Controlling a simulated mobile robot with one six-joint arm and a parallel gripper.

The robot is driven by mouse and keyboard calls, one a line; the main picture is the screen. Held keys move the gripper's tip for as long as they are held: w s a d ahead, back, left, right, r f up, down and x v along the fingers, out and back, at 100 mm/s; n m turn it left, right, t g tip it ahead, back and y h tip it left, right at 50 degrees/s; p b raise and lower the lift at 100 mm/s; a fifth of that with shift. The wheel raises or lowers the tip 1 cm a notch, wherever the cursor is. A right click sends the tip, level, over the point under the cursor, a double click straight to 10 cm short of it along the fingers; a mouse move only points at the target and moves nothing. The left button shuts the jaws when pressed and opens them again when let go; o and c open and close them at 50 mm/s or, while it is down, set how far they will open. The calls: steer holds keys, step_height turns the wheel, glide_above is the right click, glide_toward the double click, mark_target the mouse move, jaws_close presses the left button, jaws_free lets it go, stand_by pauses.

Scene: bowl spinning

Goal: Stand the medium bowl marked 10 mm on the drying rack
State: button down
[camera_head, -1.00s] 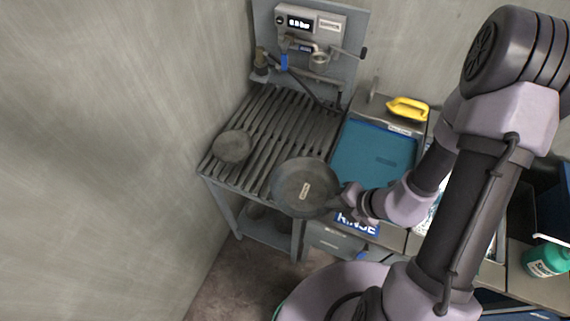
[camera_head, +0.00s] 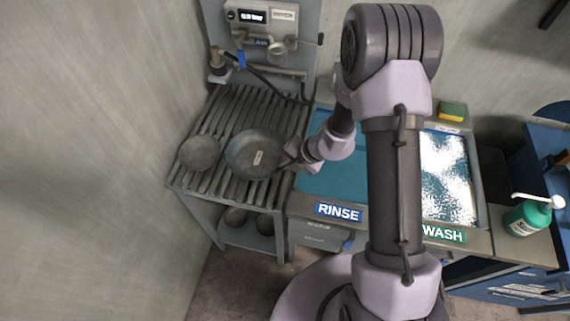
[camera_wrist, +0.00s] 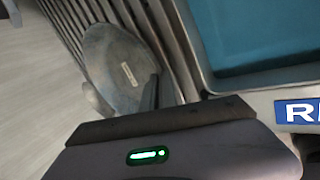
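The larger dark bowl (camera_head: 245,160) has a small pale label too small to read. In the head view it appears over the right front part of the slatted drying rack (camera_head: 228,106), its inside facing up. My gripper (camera_head: 288,158) is at the bowl's right rim and appears closed on it. The wrist view shows the same bowl (camera_wrist: 112,58) with a dark finger (camera_wrist: 149,92) against its near edge; the other finger is hidden. Whether the bowl touches the slats cannot be told. A smaller bowl (camera_head: 199,153) is at the rack's front left.
The blue rinse basin (camera_head: 350,175) is right of the rack, then the foamy wash basin (camera_head: 447,178). More bowls (camera_head: 236,218) sit on the shelf below. A green bottle (camera_head: 527,217) is far right. The rack's back is clear.

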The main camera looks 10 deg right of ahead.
steer(key=c, duration=2.1)
jaws_free()
steer(key=shift+f, duration=0.15)
steer(key=o, duration=0.4)
